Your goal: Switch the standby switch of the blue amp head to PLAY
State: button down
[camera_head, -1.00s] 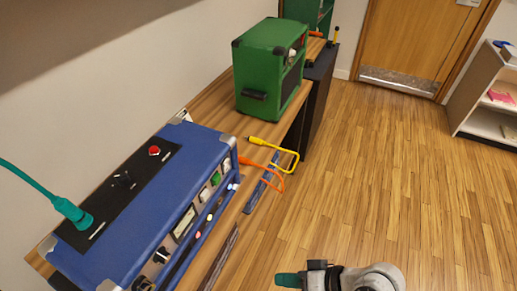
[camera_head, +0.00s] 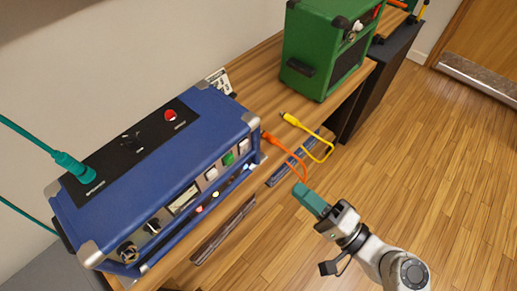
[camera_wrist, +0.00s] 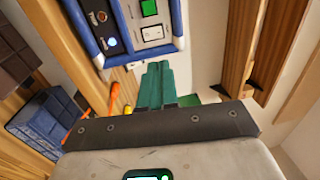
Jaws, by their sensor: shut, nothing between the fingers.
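The blue amp head (camera_head: 165,165) sits on the wooden bench at the left of the head view. Its front panel carries a green rocker switch (camera_head: 229,159), pale switches beside it (camera_head: 211,174), a meter and small lamps. In the wrist view the amp's front panel (camera_wrist: 130,30) shows at the top, with the green switch (camera_wrist: 150,7) and a pale switch (camera_wrist: 154,33). My gripper (camera_head: 302,190) has teal fingers, shut and empty, in front of and to the right of the panel, apart from it. Switch labels are too small to read.
A green amp (camera_head: 322,50) stands farther back on the bench (camera_head: 262,75). Orange (camera_head: 285,148) and yellow (camera_head: 318,138) cables hang over the bench's front edge near my gripper. A teal cable plugs into the amp's top. The floor (camera_head: 440,160) at right is clear.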

aim_at(245, 145)
jog(key=p+x, duration=0.3)
jog(key=x, duration=1)
jog(key=shift+s+r+p, duration=0.1)
jog(key=shift+r+p, duration=0.05)
jog(key=shift+p, duration=0.15)
jog(key=shift+w+a, duration=0.35)
jog(key=shift+a, duration=0.15)
